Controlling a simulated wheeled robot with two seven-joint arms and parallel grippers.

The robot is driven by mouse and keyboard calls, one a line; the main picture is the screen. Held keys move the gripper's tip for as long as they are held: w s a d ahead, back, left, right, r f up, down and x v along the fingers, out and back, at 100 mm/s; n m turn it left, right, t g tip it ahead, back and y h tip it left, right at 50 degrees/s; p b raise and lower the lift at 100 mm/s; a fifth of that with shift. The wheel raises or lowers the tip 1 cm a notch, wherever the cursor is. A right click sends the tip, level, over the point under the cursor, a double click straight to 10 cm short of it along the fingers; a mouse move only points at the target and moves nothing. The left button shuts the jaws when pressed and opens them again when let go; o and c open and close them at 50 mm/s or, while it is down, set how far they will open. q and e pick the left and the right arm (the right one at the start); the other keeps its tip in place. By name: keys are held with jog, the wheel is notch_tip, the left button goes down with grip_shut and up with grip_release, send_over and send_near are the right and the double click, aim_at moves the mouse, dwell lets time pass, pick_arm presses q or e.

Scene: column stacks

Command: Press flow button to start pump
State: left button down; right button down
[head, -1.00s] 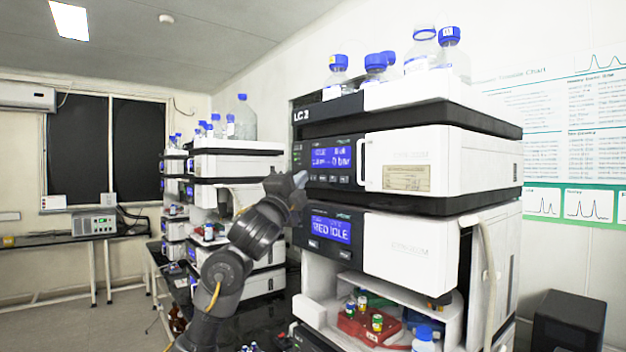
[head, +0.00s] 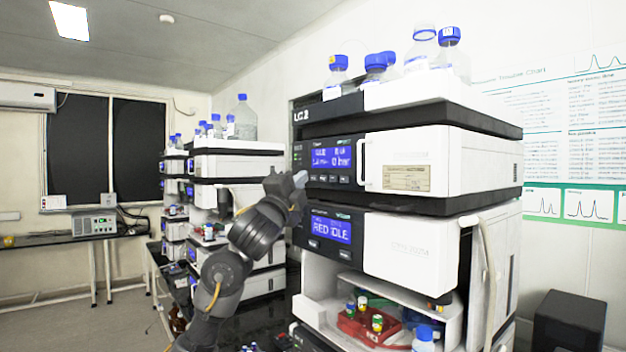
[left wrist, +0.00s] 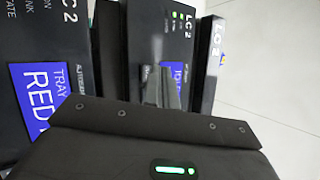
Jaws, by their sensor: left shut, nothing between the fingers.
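The pump module (head: 332,157) is the upper unit of the LC 2 stack, with a lit blue display reading in bar. A row of small dark buttons (head: 330,179) lies under its display. My left gripper (head: 300,180) is shut and empty, its tip at the left end of that row, by the panel's left edge. I cannot tell whether it touches a button. The left wrist view shows the shut fingers (left wrist: 160,88) in front of a dark LC 2 panel (left wrist: 178,40), covering part of its blue display. My right gripper is not in view.
Blue-capped bottles (head: 375,68) stand on top of the stack. An open shelf lower down holds a red vial tray (head: 365,328). Another stack (head: 235,165) stands behind to the left.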

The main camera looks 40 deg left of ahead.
pick_arm(q)
jog(key=shift+w, duration=0.2)
dwell(0.3)
jog(key=shift+w+d, duration=0.15)
jog(key=shift+w, duration=0.1)
jog(key=shift+w, duration=0.35)
dwell(0.7)
jog(key=shift+s, duration=0.8)
jog(key=s, duration=0.1)
jog(key=s+a+p, duration=0.1)
jog(key=s, duration=0.2)
jog(key=shift+s+a+p, duration=0.35)
jog(key=shift+s+p, duration=0.05)
